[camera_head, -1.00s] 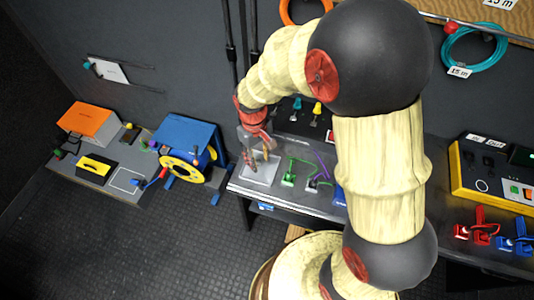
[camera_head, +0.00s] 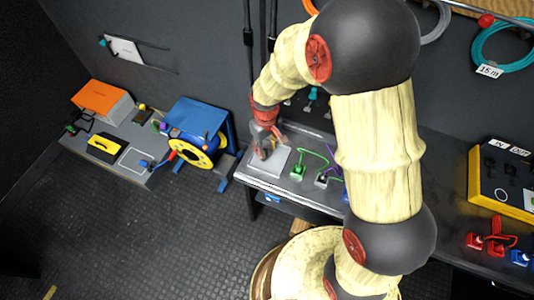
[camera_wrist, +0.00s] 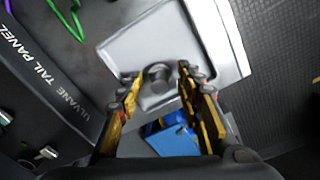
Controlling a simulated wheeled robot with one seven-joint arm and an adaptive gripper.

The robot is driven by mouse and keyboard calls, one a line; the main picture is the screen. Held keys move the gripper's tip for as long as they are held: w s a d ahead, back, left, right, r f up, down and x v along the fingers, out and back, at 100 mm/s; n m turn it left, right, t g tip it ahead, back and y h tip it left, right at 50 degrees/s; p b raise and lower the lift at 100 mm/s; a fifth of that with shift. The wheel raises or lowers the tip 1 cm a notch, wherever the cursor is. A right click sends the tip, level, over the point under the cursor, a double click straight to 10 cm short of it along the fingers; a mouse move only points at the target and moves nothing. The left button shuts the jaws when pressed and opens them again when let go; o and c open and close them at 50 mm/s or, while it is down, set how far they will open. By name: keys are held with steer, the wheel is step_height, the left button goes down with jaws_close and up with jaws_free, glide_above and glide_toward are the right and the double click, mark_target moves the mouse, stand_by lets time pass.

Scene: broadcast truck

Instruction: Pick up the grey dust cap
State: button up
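The grey dust cap (camera_wrist: 158,76) is a small, dark grey rounded piece on a light grey tray (camera_wrist: 205,30) in the wrist view. My gripper (camera_wrist: 158,84) is open, with one yellow-and-black finger on each side of the cap. I cannot tell whether either finger touches it. In the head view my gripper (camera_head: 267,147) points down over the same tray (camera_head: 268,180) at the left end of the bench. The cap cannot be made out there, as the fingers cover that spot.
Green (camera_head: 298,172) and purple cable connectors lie right of the tray. A panel lettered "ULVANE TAIL PANEL" (camera_wrist: 75,95) is beside it. A blue cable reel (camera_head: 198,122) stands on the floor to the left. Open floor (camera_head: 140,225) lies in front.

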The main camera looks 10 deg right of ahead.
steer(key=c, duration=0.3)
steer(key=c, duration=0.6)
steer(key=shift+r, duration=0.1)
steer(key=shift+c, duration=0.2)
